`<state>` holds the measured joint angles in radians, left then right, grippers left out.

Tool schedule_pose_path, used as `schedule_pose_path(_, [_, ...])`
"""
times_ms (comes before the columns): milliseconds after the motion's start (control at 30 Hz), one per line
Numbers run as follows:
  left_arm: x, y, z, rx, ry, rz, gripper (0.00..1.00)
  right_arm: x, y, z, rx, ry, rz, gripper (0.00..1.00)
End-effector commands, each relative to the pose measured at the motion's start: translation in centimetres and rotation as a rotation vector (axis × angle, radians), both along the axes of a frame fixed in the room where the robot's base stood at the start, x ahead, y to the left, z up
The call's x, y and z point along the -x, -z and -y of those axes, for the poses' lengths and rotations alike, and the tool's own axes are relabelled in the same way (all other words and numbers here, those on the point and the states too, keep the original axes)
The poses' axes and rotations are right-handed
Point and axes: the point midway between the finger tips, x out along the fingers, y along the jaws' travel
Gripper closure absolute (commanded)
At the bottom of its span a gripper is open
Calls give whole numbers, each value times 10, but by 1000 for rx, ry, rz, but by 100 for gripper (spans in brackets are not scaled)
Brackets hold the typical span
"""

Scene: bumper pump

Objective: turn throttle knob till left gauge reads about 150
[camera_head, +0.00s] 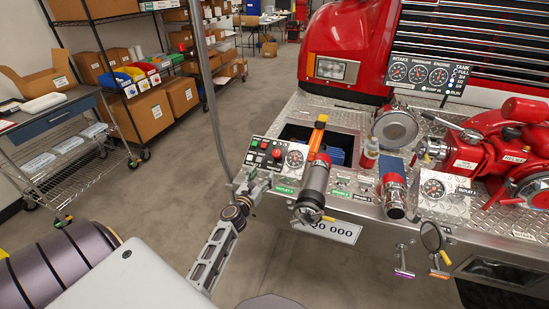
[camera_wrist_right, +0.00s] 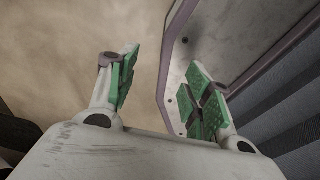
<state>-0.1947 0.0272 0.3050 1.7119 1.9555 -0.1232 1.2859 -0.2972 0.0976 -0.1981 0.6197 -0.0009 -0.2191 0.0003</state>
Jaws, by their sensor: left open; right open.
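The control panel (camera_head: 265,157) with red and green controls sits at the left of the truck deck, beside a round gauge (camera_head: 295,158). Which control is the throttle knob is too small to tell. A three-dial board (camera_head: 419,76) marked intake, pressure and engine stands behind; its needles cannot be read. My left gripper (camera_head: 252,187) is open near the panel's front left corner; contact cannot be made out. My right gripper (camera_wrist_right: 165,88) is open and empty in its wrist view, with green pads apart. The right gripper is outside the head view.
Capped outlets (camera_head: 313,185) and (camera_head: 394,193) stick out along the deck's front. Red pump parts (camera_head: 480,150) fill the right side. A wire cart (camera_head: 75,150) and shelves stand at left. The floor (camera_head: 180,190) between is clear.

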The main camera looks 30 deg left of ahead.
Motion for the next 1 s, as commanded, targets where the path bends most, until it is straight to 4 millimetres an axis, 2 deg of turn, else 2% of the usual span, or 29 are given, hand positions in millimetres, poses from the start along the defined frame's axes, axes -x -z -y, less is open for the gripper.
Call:
schedule_pose_path(267, [-10,-1,-2,-1,0,1,40,0,0,-2,-2,1,0,50])
schedule_pose_path(667, [-41,-1,-7,-1,0,1,40,0,-1,-18,-19,6,0,50])
schedule_pose_path(1000, [-68,0,-12,0,0,1,40,0,0,-13,-14,4,0,50])
